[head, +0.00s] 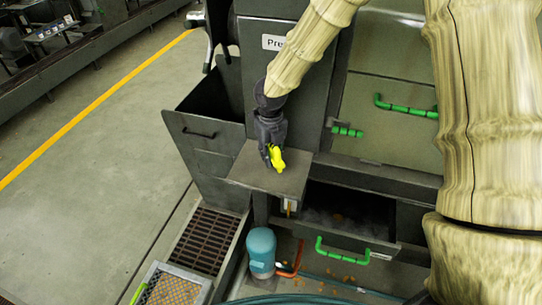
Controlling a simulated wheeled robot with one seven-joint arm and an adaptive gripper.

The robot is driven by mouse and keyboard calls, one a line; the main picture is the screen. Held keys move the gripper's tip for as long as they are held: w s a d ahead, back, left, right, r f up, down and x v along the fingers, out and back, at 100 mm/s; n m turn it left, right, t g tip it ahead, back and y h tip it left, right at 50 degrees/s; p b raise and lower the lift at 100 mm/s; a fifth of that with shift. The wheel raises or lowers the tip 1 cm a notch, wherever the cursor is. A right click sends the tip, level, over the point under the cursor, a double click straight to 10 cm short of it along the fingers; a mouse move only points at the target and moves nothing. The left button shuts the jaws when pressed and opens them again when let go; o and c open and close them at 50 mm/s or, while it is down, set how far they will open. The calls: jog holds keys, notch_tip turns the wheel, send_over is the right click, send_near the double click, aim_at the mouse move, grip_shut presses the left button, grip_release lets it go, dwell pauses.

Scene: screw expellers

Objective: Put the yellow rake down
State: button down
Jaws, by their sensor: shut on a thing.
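The yellow rake (277,158) shows as a small bright yellow piece at the end of my gripper (272,150). My gripper is shut on it and points down over a small grey shelf (250,182) on the front of the machine. Part of the rake is hidden by the gripper. I cannot tell whether the rake touches the shelf or is a little above it.
An open dark bin (205,150) stands left of the shelf. Below right is an open drawer with a green handle (340,250). A teal cylinder (261,250) and a floor grate (203,240) lie below. Green handles (405,107) project from the machine at right.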

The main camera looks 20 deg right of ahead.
jog(key=shift+f+p, duration=0.35)
jog(key=shift+f, duration=0.65)
jog(key=shift+f, duration=0.2)
jog(key=c, duration=1.2)
grip_release()
jog(key=shift+c, duration=0.2)
notch_tip(320, 180, up, 12)
jog(key=b, duration=0.4)
jog(key=shift+a+r, duration=0.1)
jog(key=shift+r, duration=0.1)
